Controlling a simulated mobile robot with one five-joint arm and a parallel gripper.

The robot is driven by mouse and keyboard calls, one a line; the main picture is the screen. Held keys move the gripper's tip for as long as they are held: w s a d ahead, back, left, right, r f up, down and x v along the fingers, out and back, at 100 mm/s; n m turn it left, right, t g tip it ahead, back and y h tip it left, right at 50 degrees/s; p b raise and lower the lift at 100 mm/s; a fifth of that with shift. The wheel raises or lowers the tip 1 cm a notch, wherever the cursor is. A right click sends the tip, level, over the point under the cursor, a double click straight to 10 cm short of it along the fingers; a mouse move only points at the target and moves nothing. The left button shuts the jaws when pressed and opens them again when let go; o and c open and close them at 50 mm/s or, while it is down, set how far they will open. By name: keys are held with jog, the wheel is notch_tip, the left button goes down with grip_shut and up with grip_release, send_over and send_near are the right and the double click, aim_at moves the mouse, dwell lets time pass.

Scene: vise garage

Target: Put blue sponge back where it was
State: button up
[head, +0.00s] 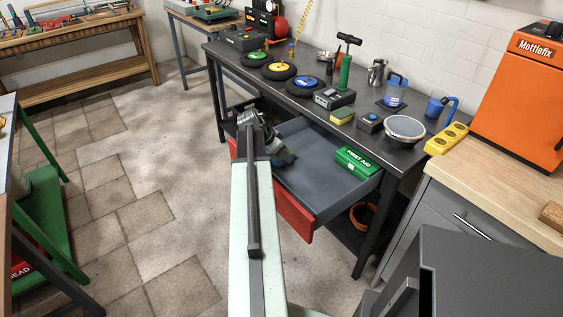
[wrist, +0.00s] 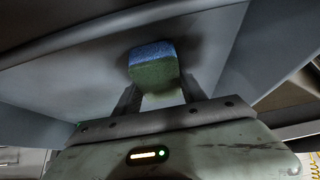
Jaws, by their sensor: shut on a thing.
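The blue sponge (wrist: 153,54) shows in the wrist view between the two fingers of my gripper (wrist: 157,80). Its blue face is at the far end and its body looks greenish in shadow. My gripper is shut on it. In the head view my gripper (head: 284,158) is over the left part of the open drawer (head: 318,184), beyond the end of my arm. The sponge cannot be made out clearly there. In the wrist view grey surfaces surround the sponge; I cannot tell whether it touches them.
A green first aid box (head: 357,162) lies in the drawer's right part. A yellow power strip (head: 447,139) lies at right. The floor at left is mostly clear.

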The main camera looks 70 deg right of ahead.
jog(key=shift+f, duration=0.3)
jog(key=o, duration=1.2)
jog(key=shift+r, duration=0.1)
jog(key=shift+r+p, duration=0.2)
jog(key=shift+p, duration=0.1)
jog(key=p+v, duration=1)
jog(key=v, duration=0.2)
